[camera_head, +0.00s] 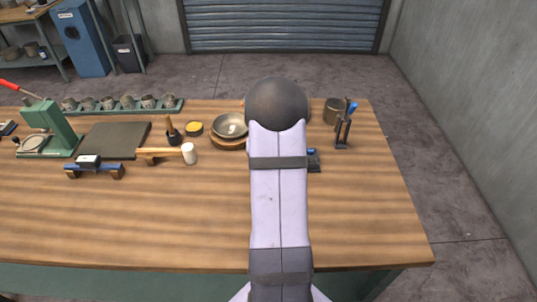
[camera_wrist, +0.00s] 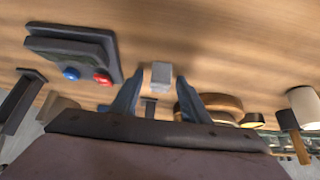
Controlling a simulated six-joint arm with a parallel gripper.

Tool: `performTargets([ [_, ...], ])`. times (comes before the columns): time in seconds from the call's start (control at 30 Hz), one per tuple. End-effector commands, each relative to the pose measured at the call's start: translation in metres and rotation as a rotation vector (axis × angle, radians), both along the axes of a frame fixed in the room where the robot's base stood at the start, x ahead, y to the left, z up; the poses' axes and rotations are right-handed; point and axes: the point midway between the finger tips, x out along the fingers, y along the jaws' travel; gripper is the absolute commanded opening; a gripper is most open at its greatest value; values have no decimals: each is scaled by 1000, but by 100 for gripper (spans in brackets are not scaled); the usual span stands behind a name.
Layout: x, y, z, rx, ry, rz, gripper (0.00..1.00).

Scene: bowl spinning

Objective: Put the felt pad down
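A small pale grey block (camera_wrist: 161,74), which may be the felt pad, sits between the fingertips of my gripper (camera_wrist: 160,80) in the wrist view. Narrow gaps seem to show on both sides of it, so the fingers look open around it. I cannot tell whether it touches the wooden table. In the head view my arm hides the gripper and the block. A metal bowl (camera_head: 230,125) sits on a round wooden base (camera_head: 228,144), just left of my arm. Round wooden pieces (camera_wrist: 208,106) show right of the fingers in the wrist view.
A dark box with a blue and a red button (camera_wrist: 75,52) stands left of the fingers. A mallet (camera_head: 188,153), a yellow-topped tin (camera_head: 194,128), a dark slab (camera_head: 115,140) and a green press (camera_head: 52,130) lie left. A pot (camera_head: 332,108) stands right. The table front (camera_head: 130,225) is clear.

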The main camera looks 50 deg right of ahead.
Motion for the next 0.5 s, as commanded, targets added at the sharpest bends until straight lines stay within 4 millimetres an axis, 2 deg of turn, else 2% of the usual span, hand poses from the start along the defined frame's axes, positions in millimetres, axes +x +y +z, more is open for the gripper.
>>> performTargets([
  [0.33, 0, 0, 2, 0, 0, 0, 42],
  [0.5, -3, 3, 14, 0, -1, -1, 42],
])
